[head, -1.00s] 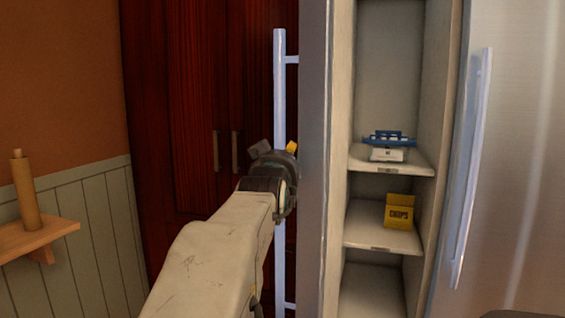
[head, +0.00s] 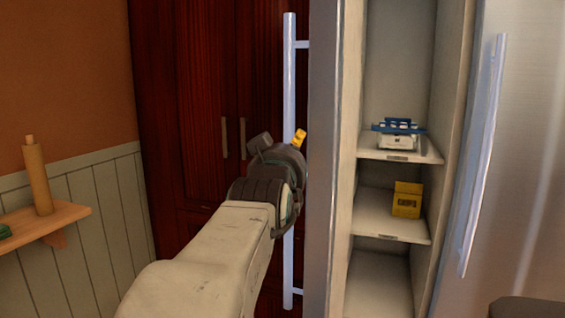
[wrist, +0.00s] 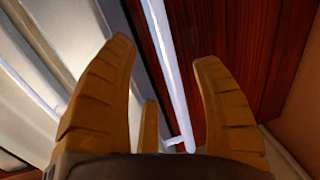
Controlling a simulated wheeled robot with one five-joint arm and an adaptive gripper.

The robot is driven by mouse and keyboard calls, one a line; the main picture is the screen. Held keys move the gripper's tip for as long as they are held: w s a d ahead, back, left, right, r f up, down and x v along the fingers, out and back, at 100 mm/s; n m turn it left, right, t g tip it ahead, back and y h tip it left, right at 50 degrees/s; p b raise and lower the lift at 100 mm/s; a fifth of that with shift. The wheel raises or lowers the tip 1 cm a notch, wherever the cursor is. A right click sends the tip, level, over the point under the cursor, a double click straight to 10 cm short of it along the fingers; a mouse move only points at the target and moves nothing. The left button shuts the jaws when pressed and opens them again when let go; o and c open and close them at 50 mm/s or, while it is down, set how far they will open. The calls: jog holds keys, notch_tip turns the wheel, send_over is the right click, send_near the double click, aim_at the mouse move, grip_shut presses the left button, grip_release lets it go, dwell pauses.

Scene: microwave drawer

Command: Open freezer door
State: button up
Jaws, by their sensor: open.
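The freezer door (head: 322,200) stands open, seen nearly edge-on in the head view, left of the shelved compartment (head: 393,60). Its long pale vertical handle (head: 289,75) is on the door's left side and passes behind my gripper (head: 285,146). In the wrist view, the handle (wrist: 165,50) runs between the spread yellow fingers of my gripper (wrist: 166,52). The fingers are open and not closed on it; I cannot tell whether any finger touches it. In the head view, my gripper's body hides the handle's middle and most of the fingers.
A steel door with its own handle (head: 483,150) is at the right. A yellow box (head: 407,200) and a blue-and-white item (head: 398,139) sit on the compartment's shelves. Dark red cabinets (head: 180,100) stand behind. A wooden wall shelf (head: 50,224) is at the left.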

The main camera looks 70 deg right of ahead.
jog(key=shift+s+a, duration=0.25)
jog(key=shift+a, duration=0.95)
jog(key=shift+s+a, duration=0.2)
jog(key=shift+a, duration=1)
jog(key=shift+c, duration=0.3)
